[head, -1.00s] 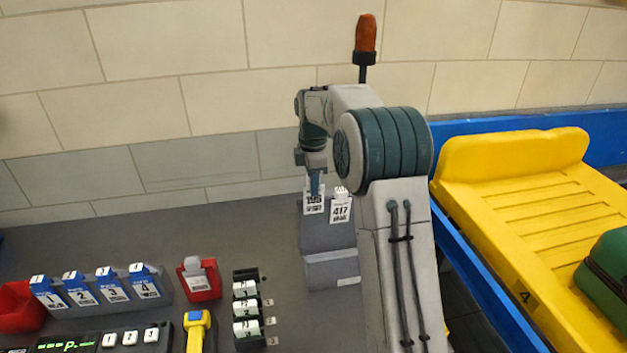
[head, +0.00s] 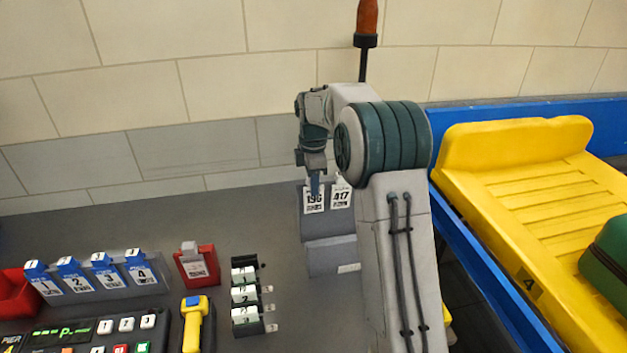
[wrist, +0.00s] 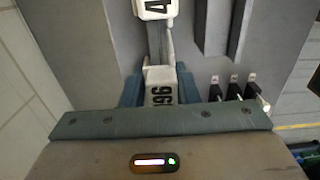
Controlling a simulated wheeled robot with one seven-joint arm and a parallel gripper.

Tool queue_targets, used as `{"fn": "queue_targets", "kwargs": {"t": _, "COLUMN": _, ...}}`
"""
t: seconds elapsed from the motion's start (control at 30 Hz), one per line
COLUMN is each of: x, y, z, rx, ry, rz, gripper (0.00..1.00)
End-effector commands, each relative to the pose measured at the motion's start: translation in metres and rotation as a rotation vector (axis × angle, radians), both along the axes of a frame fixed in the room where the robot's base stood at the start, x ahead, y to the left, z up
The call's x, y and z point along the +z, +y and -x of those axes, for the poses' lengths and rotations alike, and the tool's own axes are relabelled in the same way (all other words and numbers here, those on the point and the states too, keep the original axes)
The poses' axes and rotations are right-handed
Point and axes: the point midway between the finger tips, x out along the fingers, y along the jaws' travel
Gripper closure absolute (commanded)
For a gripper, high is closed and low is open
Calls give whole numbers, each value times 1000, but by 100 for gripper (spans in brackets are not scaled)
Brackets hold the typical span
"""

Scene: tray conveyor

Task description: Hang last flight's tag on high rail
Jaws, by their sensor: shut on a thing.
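My gripper (head: 315,186) is shut on a white tag marked 196 (head: 314,202), in front of the upper part of a grey stepped stand (head: 320,228) by the wall. In the wrist view the tag (wrist: 160,92) sits upright between the fingers, with part of its number showing. A second white tag, 417 (head: 341,197), hangs just right of it on the stand, partly seen in the wrist view (wrist: 154,8). Whether the held tag rests on the rail cannot be told, as the fingers cover its top.
Blue numbered tags (head: 105,274) stand in a grey holder at the left, beside a red holder (head: 197,265) and a black rack with white rolls (head: 247,297). A yellow tray (head: 510,185) with a green case (head: 609,254) is on the blue conveyor at the right.

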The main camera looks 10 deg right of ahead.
Motion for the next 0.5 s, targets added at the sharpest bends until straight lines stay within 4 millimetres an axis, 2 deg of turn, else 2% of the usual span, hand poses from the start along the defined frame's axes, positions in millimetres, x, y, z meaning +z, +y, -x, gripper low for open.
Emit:
{"fn": "queue_targets", "kwargs": {"t": 0.17, "x": 0, "y": 0, "z": 0, "rx": 0, "ry": 0, "rz": 0, "gripper": 95}}
{"fn": "queue_targets", "kwargs": {"t": 0.2, "x": 0, "y": 0, "z": 0, "rx": 0, "ry": 0, "rz": 0, "gripper": 67}}
{"fn": "queue_targets", "kwargs": {"t": 0.27, "x": 0, "y": 0, "z": 0, "rx": 0, "ry": 0, "rz": 0, "gripper": 50}}
{"fn": "queue_targets", "kwargs": {"t": 0.3, "x": 0, "y": 0, "z": 0, "rx": 0, "ry": 0, "rz": 0, "gripper": 47}}
{"fn": "queue_targets", "kwargs": {"t": 0.5, "x": 0, "y": 0, "z": 0, "rx": 0, "ry": 0, "rz": 0, "gripper": 47}}
